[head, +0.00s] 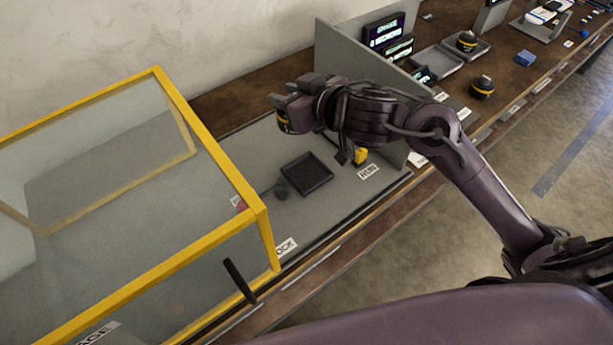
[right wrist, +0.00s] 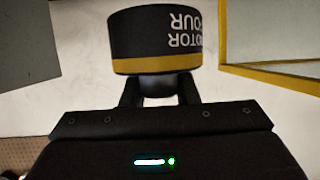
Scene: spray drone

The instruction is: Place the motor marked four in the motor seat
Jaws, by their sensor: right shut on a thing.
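The motor marked four (right wrist: 155,40) is a black cylinder with a yellow band and the words "MOTOR FOUR", upside down in the right wrist view. My right gripper (right wrist: 158,88) is shut on it. In the head view my right gripper (head: 290,108) holds the motor (head: 283,121) in the air over the back of the grey bench surface, mostly hidden by the fingers. A square black tray-like recess (head: 307,174), possibly the motor seat, lies on the grey surface below and nearer. My left gripper is not in view.
A yellow-framed clear enclosure (head: 150,190) with a black handle (head: 239,281) fills the left. A yellow part (head: 361,156) stands by the "RUN" label (head: 368,172). A grey divider (head: 340,60) stands behind my right arm. Other motors (head: 482,87) and grey trays (head: 437,60) lie further right.

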